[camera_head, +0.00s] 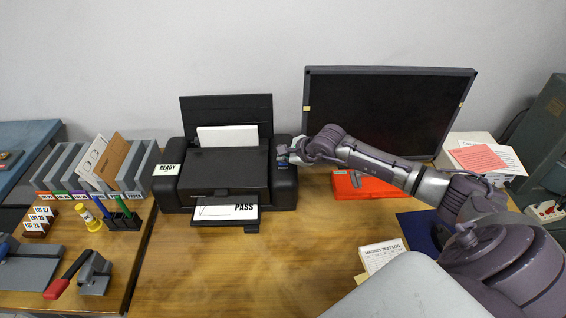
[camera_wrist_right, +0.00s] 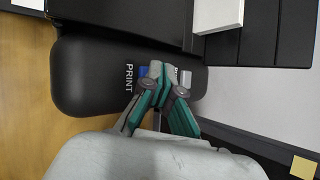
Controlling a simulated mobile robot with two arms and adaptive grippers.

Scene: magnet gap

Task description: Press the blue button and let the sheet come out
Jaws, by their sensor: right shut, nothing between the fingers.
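The black printer (camera_head: 226,160) stands on the wooden desk with white paper (camera_head: 228,137) in its rear feed. A sheet marked PASS (camera_head: 226,212) lies in its front output tray. My right gripper (camera_head: 284,155) is shut and empty at the printer's right end. In the right wrist view the fingertips (camera_wrist_right: 166,72) are over the blue button (camera_wrist_right: 146,72), beside the word PRINT. The fingers cover part of the button, and I cannot tell whether they press it. My left gripper is not in view.
A monitor (camera_head: 388,110) stands behind my right arm. A red case (camera_head: 364,186) lies below it. A file sorter (camera_head: 100,166) and pen holder (camera_head: 120,219) are on the left. The desk in front of the printer is clear.

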